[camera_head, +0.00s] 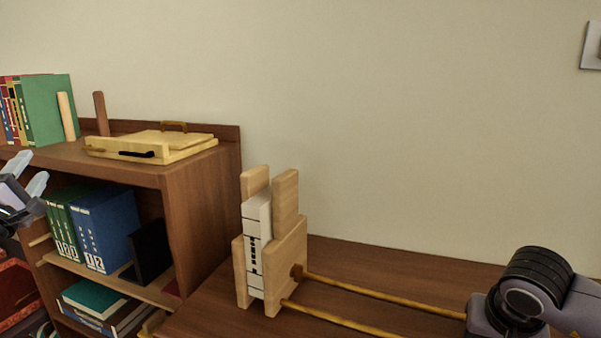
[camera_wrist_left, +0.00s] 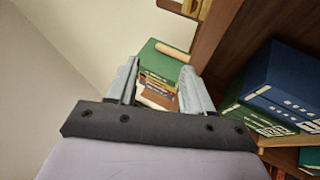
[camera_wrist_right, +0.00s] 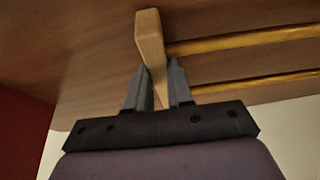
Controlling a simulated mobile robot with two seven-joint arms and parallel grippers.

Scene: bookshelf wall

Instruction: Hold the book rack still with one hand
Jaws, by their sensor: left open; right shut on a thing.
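The book rack (camera_head: 272,265) stands on the brown table, with pale wooden end pieces holding white books (camera_head: 255,240) upright. Two golden rails (camera_head: 370,292) run right from it. In the right wrist view my right gripper (camera_wrist_right: 157,78) is shut on the rack's wooden end piece (camera_wrist_right: 150,38), with the rails (camera_wrist_right: 245,40) beside it. In the head view my right arm is at the lower right; its fingers are out of frame. My left gripper (camera_head: 36,172) is open and empty at the left edge, in front of the shelf. It also shows in the left wrist view (camera_wrist_left: 158,75).
A bookshelf (camera_head: 205,190) stands at the left. Green books (camera_head: 48,108) and a wooden tray (camera_head: 150,146) are on its top. Blue binders (camera_head: 108,228) and a teal book (camera_head: 97,297) are inside. The table right of the rack's books looks clear except for the rails.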

